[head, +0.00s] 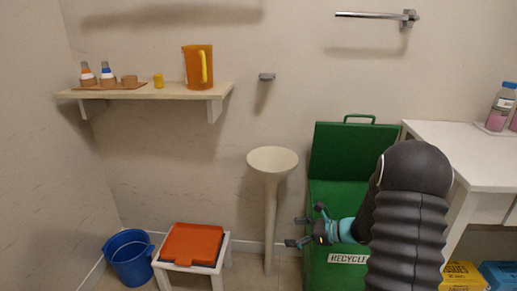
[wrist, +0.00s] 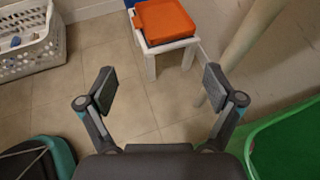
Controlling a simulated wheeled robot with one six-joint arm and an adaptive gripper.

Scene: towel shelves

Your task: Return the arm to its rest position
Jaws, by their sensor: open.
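My gripper (head: 308,228) is at the end of my dark arm, in front of the green recycle bin in the head view. It points left, toward the pedestal. In the wrist view my gripper (wrist: 160,92) shows two fingers spread wide apart with only tiled floor between them. It is open and holds nothing. My arm hides part of the bin and part of the white table's near side in the head view.
The green recycle bin (head: 335,200) has its lid raised. A pale pedestal (head: 272,162) stands left of it. A white stool (head: 190,270) bears an orange folded item (head: 193,243). A blue bucket (head: 129,258) and a white basket (wrist: 30,45) are nearby. A wall shelf (head: 170,92) holds an orange pitcher (head: 197,67).

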